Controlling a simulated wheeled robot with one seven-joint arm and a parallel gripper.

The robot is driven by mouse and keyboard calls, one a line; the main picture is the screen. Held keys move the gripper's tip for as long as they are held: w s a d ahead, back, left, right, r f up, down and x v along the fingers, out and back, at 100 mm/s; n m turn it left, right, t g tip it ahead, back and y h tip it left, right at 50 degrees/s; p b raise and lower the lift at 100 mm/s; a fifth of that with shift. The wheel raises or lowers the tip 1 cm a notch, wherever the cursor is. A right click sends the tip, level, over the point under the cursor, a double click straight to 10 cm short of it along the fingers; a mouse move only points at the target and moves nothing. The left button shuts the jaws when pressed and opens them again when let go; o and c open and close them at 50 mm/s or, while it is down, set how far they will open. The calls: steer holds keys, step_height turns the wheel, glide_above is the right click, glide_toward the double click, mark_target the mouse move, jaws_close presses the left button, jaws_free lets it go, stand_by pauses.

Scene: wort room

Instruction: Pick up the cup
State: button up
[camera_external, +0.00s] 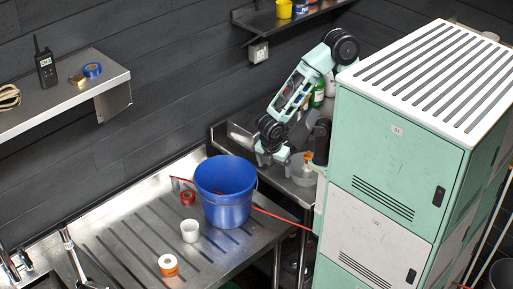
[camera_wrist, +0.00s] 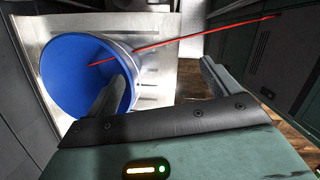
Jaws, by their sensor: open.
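A white cup (camera_external: 190,231) stands upright on the ribbed steel drainboard (camera_external: 130,236), in front of and left of a blue bucket (camera_external: 224,203) in the external view. My gripper (camera_external: 268,158) is up and to the right of the bucket, apart from the cup. In the wrist view my gripper (camera_wrist: 163,72) shows two spread fingers with nothing between them. The bucket (camera_wrist: 62,62) lies beyond the left finger there. The cup does not show in the wrist view.
A red rod (camera_external: 283,218) sticks out past the bucket over the drainboard's right edge.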

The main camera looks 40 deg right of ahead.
steer(key=w+a+f+n+t+y+b, duration=0.2)
steer(key=a+f+n+t+b, duration=0.4)
steer(key=a+n, duration=0.3)
steer(key=w+a+f+n+t+y+b, duration=0.25)
steer(key=a+f+n+b, duration=0.25)
steer(key=a+n+b, duration=0.3)
steer(key=n+t+y+b, duration=0.3)
steer(key=t+b, duration=0.1)
steer(key=b, duration=0.5)
glide_toward(183, 226)
steer(key=shift+w+g, duration=0.25)
steer(key=shift+w, duration=0.25)
steer(key=shift+p+x, duration=0.45)
steer(key=shift+x, duration=2.45)
steer(key=shift+s+a, duration=0.1)
steer(key=shift+a, duration=0.05)
steer(key=c, duration=1.1)
steer(key=shift+r, duration=0.1)
